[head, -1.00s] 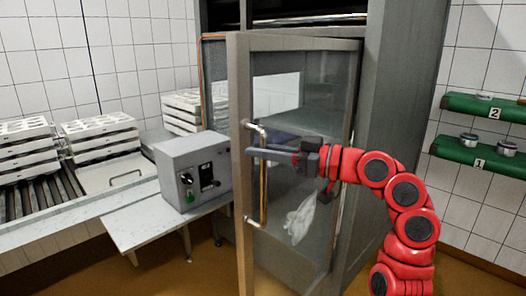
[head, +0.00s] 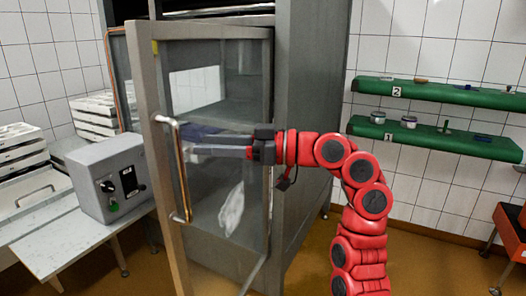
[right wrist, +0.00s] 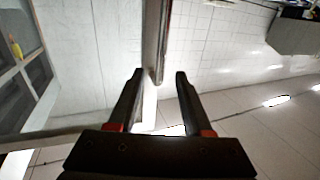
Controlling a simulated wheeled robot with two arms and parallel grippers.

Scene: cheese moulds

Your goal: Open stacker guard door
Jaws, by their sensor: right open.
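The stacker guard door (head: 160,100) is a grey-framed clear panel, standing ajar from the grey stacker cabinet (head: 312,100) in the head view. Its vertical bar handle (head: 181,175) is on the door's left stile. My right gripper (head: 192,148) points left across the panel, with its fingertips close to the handle's right side. In the right wrist view my right gripper (right wrist: 158,76) is open, and a vertical bar (right wrist: 157,40), apparently the handle, lies ahead of the gap between the fingers. I cannot tell whether they touch it. My left gripper is out of view.
A grey control box (head: 108,178) stands on a bench left of the door. Stacks of white moulds (head: 18,150) are at the far left. Green wall shelves (head: 430,137) hold small items at right.

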